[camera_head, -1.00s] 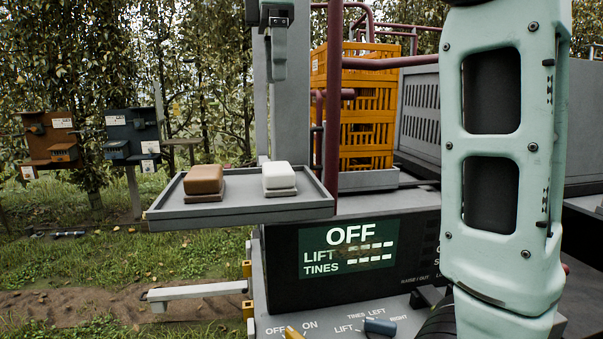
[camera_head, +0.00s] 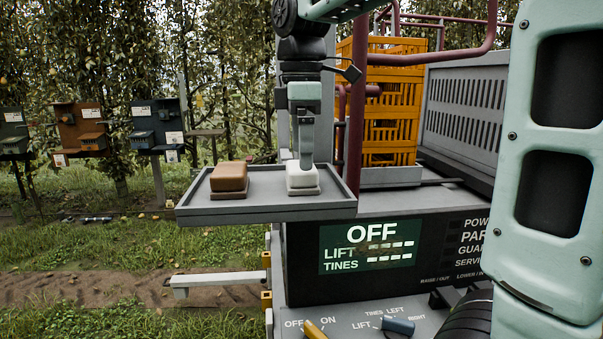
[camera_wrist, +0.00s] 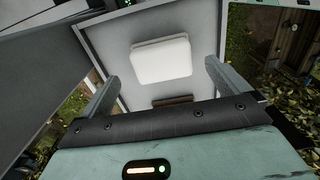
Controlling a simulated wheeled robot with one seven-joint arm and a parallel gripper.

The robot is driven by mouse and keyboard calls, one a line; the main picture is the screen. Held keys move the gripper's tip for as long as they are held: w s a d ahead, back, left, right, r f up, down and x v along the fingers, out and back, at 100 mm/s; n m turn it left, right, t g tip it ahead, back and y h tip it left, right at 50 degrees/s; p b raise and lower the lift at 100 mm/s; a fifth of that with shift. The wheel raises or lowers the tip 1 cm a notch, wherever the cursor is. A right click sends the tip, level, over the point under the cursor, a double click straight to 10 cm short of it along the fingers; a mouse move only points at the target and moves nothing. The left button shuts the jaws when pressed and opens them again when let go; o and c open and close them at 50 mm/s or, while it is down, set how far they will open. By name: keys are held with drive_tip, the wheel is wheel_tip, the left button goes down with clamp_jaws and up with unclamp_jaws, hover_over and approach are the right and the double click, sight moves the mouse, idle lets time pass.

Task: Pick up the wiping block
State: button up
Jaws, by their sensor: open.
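Two blocks stand on a grey tray (camera_head: 260,213): a brown block (camera_head: 229,178) at left and a white block (camera_head: 300,185) at right, each on a flat base. I cannot tell from the pictures which is the wiping block. My gripper (camera_head: 306,164) points down over the white block, and one finger hides part of it in the head view. In the wrist view my gripper (camera_wrist: 161,72) is open and empty, with the white block (camera_wrist: 160,59) seen between and beyond its fingers. Whether a finger touches it is unclear. The brown block (camera_wrist: 172,102) is mostly hidden there.
A grey post and a dark red rail (camera_head: 357,130) rise close behind the tray's right end. Orange crates (camera_head: 392,105) stand behind it. A control panel with a display reading OFF (camera_head: 370,246) sits below right. Open grass lies to the left.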

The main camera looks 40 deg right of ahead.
drive_tip(key=shift+s+a+f+p, duration=0.15)
drive_tip(key=shift+f+p, duration=0.45)
drive_tip(key=shift+f, duration=1.45)
drive_tip(key=shift+c, duration=0.3)
drive_tip(key=c, duration=1)
drive_tip(key=shift+o, duration=0.2)
drive_tip(key=shift+r, duration=0.1)
wheel_tip(320, 180, up, 10)
drive_tip(key=shift+f+b, duration=0.1)
drive_tip(key=shift+b, duration=0.9)
drive_tip(key=shift+o, duration=0.5)
